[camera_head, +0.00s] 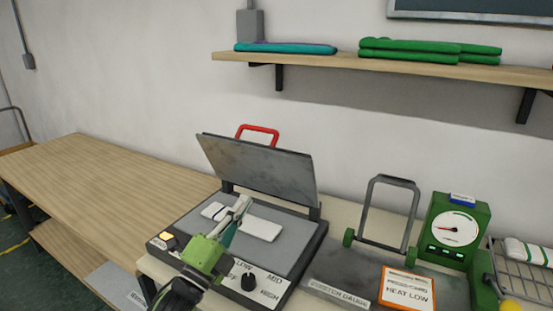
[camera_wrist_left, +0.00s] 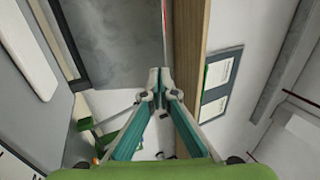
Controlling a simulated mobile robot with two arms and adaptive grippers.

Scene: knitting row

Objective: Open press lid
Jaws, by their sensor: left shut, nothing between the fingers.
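The press stands on the table with its grey lid (camera_head: 258,167) raised and tilted back, hinged at the rear. The lid's red handle (camera_head: 258,130) sticks up at its top edge. A white folded fabric piece (camera_head: 260,227) lies on the grey press bed (camera_head: 283,249). My left gripper (camera_head: 241,204) is over the bed, in front of the lid, and covers part of the fabric. Its fingertips meet with nothing between them, also in the left wrist view (camera_wrist_left: 159,75). There the lid plate (camera_wrist_left: 115,45) shows beyond the fingers. My right gripper is not in view.
A wall shelf (camera_head: 400,66) holds folded fabrics. The wooden table (camera_head: 95,185) at left is clear.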

